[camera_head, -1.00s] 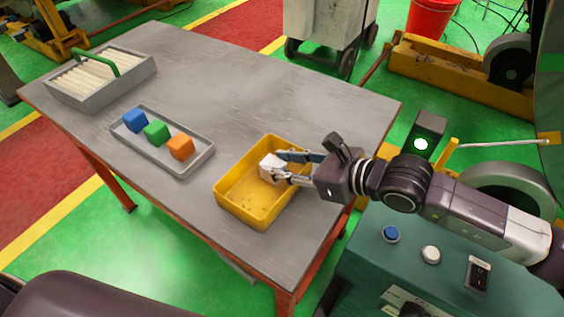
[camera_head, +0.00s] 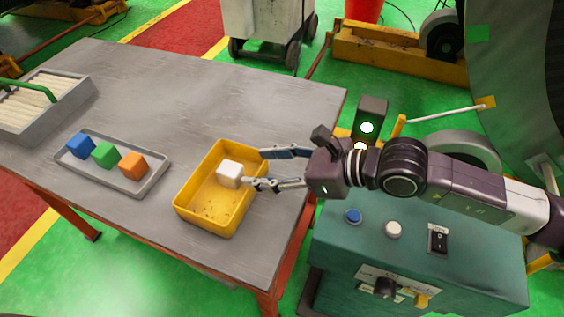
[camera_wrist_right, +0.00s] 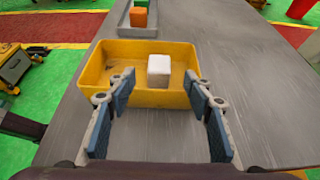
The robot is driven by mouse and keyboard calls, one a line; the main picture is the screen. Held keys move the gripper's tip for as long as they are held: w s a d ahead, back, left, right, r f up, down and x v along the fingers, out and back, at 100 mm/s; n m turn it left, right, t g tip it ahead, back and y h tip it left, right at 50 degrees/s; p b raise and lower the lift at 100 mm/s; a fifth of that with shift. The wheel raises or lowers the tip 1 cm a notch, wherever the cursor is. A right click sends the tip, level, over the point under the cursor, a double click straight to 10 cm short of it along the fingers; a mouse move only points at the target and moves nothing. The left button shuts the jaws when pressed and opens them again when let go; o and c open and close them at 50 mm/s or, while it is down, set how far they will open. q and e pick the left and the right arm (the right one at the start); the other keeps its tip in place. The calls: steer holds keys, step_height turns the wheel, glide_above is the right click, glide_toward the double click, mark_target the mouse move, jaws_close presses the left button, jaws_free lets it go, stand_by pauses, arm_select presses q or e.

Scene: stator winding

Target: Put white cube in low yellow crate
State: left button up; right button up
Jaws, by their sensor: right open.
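The white cube (camera_head: 229,173) rests inside the low yellow crate (camera_head: 205,222), toward its far right part. In the right wrist view the cube (camera_wrist_right: 159,70) sits in the crate (camera_wrist_right: 147,98) near the wall closest to the gripper. My right gripper (camera_head: 254,168) is open and empty, just right of the crate, its fingers apart and clear of the cube. In the wrist view the right gripper (camera_wrist_right: 153,92) shows its blue pads spread wide. My left gripper is not in view.
Left of the crate, a grey tray (camera_head: 151,184) holds blue, green and orange cubes. A grey box (camera_head: 50,115) with a green handle stands at the far left. The table's back middle is clear. A green control cabinet (camera_head: 420,250) stands right of the table.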

steer(key=v, duration=0.5)
stand_by(0.4)
